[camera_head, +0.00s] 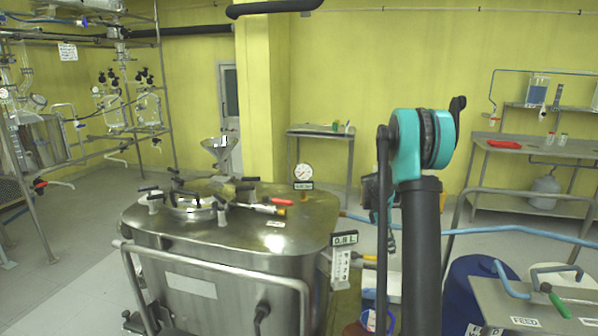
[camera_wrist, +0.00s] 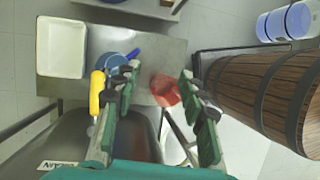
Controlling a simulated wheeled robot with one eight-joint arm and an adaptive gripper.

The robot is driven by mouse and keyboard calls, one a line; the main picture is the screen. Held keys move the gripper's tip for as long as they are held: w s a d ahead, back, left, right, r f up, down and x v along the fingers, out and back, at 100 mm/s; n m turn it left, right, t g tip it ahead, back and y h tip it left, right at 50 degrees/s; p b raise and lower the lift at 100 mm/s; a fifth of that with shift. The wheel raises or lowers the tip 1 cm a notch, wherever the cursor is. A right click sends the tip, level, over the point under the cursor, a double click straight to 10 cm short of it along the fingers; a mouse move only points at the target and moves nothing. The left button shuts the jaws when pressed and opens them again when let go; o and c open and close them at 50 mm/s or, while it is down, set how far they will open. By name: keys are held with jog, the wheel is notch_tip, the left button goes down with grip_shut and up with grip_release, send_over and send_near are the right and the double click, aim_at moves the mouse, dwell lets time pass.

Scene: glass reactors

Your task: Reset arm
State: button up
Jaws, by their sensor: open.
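My gripper (camera_wrist: 160,76) is open in the wrist view, its two green and black fingers spread apart with nothing held between them. It points down over a steel table (camera_wrist: 150,48). A red object (camera_wrist: 165,90) shows between and below the fingers; I cannot tell its height or what it is. In the head view my teal and black arm (camera_head: 421,145) rises at the right of centre. The gripper end is mostly hidden behind the arm there.
A white tray (camera_wrist: 62,48), a blue round item (camera_wrist: 112,62) and a yellow handle (camera_wrist: 97,95) are left of the fingers. A wooden barrel (camera_wrist: 275,95) stands right. In the head view, a steel reactor (camera_head: 270,235) stands left of my arm and a blue drum (camera_head: 470,290) right.

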jog(key=s+a+m+t+y, duration=0.1)
jog(key=s+a+m, duration=0.4)
jog(key=s, duration=0.5)
jog(key=s+a+m+t+y, duration=0.1)
jog(key=s+a+m+t, duration=0.2)
jog(key=s, duration=0.7)
jog(key=s+a+m+t+y, duration=0.1)
jog(key=s+a+m+t, duration=0.1)
jog(key=s+a+m, duration=0.4)
jog(key=shift+s+a+m+t+y, duration=0.3)
jog(key=shift+s+a, duration=0.1)
jog(key=shift+s, duration=1.8)
dwell(3.2)
